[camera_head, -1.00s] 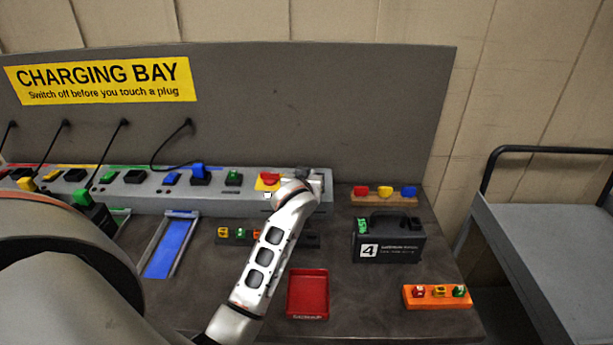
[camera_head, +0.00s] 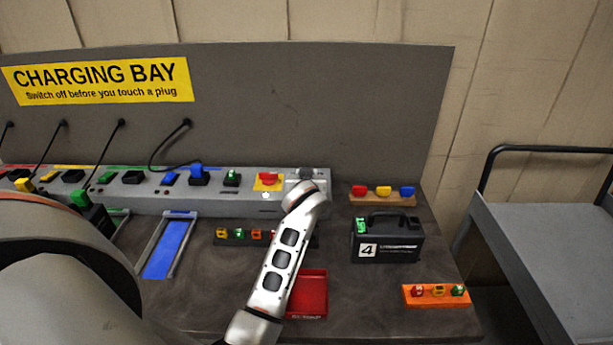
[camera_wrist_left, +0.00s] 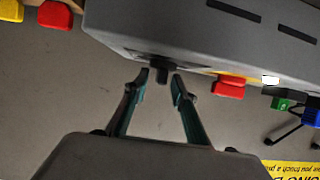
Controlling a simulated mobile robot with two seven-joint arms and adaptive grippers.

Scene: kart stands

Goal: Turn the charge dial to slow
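A dark dial knob (camera_wrist_left: 163,73) sticks out from the edge of the grey charging console (camera_wrist_left: 160,32) in the left wrist view. My left gripper (camera_wrist_left: 160,78) is open, with one finger on each side of the knob. Narrow gaps seem to show between fingers and knob, but contact is hard to judge. In the head view my white arm link reaches the right end of the console (camera_head: 225,206), where a light plate (camera_head: 291,182) shows. The gripper and knob there are too small to tell apart. The dial's marks are not readable. My right gripper is not in view.
A red switch (camera_head: 268,178) on a yellow plate sits just left of the light plate. A black battery box (camera_head: 388,244) marked 4, an orange block (camera_head: 437,295) and a red tray (camera_head: 312,290) are on the table. A grey backboard (camera_head: 300,105) stands behind.

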